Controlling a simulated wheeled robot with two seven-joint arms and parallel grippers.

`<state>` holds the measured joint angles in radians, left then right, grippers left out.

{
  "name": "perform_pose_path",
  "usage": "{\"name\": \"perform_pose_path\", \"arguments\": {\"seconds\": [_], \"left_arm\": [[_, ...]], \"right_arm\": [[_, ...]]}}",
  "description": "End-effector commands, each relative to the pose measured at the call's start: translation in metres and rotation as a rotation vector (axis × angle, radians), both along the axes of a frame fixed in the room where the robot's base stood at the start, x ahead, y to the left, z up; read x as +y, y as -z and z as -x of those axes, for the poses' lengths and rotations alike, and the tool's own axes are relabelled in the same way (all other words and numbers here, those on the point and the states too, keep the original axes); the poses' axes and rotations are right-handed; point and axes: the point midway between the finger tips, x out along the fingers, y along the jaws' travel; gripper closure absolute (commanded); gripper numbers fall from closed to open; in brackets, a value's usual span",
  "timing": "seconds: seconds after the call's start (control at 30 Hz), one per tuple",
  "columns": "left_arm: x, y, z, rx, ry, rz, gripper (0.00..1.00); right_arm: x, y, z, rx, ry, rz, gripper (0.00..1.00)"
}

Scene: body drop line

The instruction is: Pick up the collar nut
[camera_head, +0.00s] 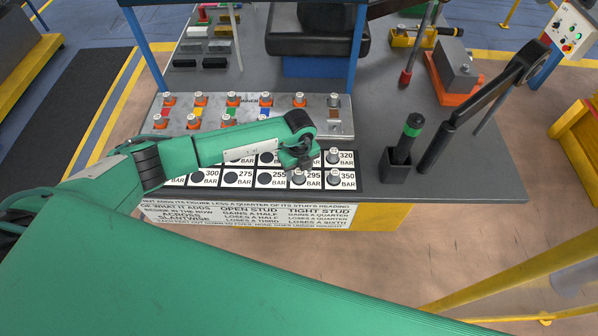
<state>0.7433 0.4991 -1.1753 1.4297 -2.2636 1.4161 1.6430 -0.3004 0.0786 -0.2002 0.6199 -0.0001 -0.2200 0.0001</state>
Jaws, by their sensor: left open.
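Several small grey-topped nuts with orange collars stand on the metal stud plate (320,127); one collar nut (299,100) is in its back row. I cannot tell which nut the task means. My right gripper is out of view.
A black holder (396,166) with a green-banded tool and a long black wrench (483,108) stand to the right. A grey block on an orange base (455,72) is at the back right. Blue posts (357,45) rise behind the plate. The bench's right front is clear.

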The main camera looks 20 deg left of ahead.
Motion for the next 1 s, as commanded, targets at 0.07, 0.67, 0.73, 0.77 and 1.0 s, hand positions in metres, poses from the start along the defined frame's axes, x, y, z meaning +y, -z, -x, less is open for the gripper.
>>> {"name": "perform_pose_path", "arguments": {"seconds": [0.07,0.67,0.73,0.77,1.0], "left_arm": [[-0.0006,0.0059,0.0005,0.001,0.001,0.0,0.49],[-0.0003,0.0096,-0.0002,-0.001,0.001,0.001,1.0],[-0.0003,0.0095,-0.0002,-0.001,0.001,0.001,1.0],[-0.0003,0.0095,-0.0002,-0.001,0.001,0.001,1.0],[-0.0003,0.0036,-0.0008,-0.002,0.001,0.002,1.0]], "right_arm": [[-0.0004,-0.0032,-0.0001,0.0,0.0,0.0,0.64],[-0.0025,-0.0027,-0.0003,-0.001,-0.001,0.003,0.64],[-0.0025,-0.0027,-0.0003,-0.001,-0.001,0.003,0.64],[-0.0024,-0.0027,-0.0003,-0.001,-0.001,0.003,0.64],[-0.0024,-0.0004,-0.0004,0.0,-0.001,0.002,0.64]]}}
